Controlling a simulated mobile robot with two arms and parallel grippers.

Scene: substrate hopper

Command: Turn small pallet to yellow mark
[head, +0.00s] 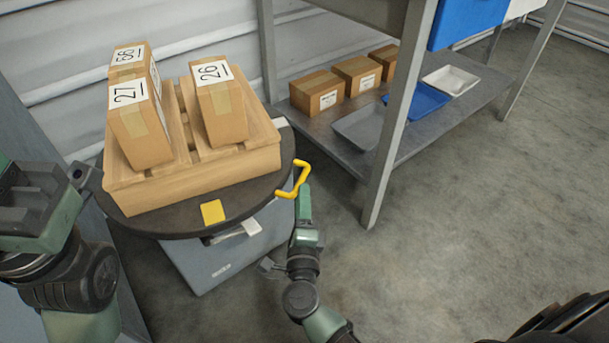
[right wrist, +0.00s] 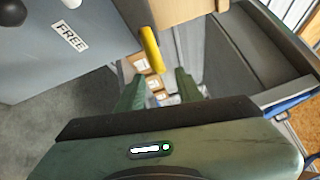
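The small wooden pallet (head: 205,172) sits on a dark round turntable (head: 165,222) and carries boxes labelled 58 (head: 130,55), 27 (head: 140,125) and 26 (head: 220,105). A yellow mark (head: 212,212) lies on the turntable's front rim. A bent yellow handle (head: 297,180) sticks out from its right side. My right gripper (head: 304,195) is just below and beside this handle. In the right wrist view the fingers are apart and open, with the yellow handle (right wrist: 151,48) showing between and beyond their tips; contact cannot be told. My left gripper (head: 35,205) is at the left edge, its fingertips unclear.
A grey cabinet (head: 215,262) stands under the turntable; its side has a FREE label (right wrist: 70,37) in the right wrist view. A metal shelf (head: 420,135) with cartons and trays stands to the right, its leg (head: 385,165) near the handle. The floor (head: 460,220) at right is clear.

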